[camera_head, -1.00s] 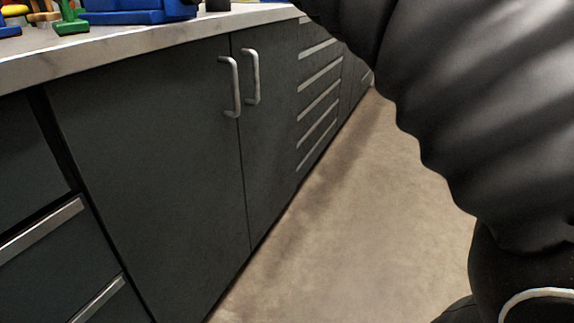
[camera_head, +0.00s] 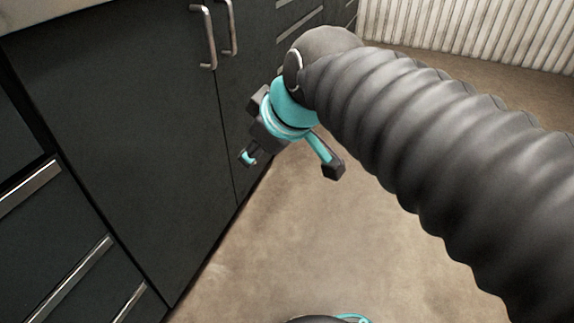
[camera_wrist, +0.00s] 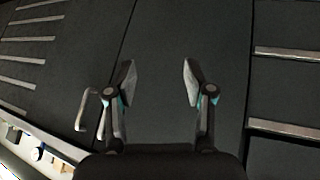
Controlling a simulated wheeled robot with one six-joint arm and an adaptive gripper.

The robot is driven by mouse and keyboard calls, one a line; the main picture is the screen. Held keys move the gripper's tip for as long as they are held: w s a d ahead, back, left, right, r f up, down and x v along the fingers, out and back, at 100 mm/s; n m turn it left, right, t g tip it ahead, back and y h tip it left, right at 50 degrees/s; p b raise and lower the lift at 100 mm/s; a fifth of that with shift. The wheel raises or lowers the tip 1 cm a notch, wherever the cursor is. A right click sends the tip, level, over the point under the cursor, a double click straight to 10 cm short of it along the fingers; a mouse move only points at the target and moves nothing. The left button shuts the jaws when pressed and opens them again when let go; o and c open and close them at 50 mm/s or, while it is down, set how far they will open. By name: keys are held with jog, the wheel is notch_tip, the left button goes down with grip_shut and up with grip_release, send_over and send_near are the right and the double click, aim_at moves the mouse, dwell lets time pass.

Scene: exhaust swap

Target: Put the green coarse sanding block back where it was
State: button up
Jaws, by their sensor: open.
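My gripper (camera_head: 292,160) is open and empty in the head view, in front of the dark cabinet doors and below the worktop. In the wrist view its two fingers (camera_wrist: 159,82) stand apart with only a cabinet front between them. I cannot make out the green coarse sanding block in either current view. In the wrist view, small objects on the worktop (camera_wrist: 58,146) show at the lower left, too small to tell apart.
Dark cabinet doors (camera_head: 120,130) with metal handles (camera_head: 208,38) stand close to my gripper. Drawers (camera_head: 60,250) are at the left. The beige floor (camera_head: 330,240) is clear. A white ribbed panel (camera_head: 470,25) stands at the back right.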

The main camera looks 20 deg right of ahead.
jog(key=s+d+f+m+g+h, duration=0.1)
jog(key=s+d+f+m, duration=0.4)
jog(key=f, duration=0.5)
jog(key=s+m+h, duration=0.1)
jog(key=s+m, duration=0.1)
jog(key=s, duration=0.1)
jog(key=shift+f+m+g, duration=0.35)
jog(key=shift+m+g, duration=0.05)
jog(key=shift+d, duration=0.1)
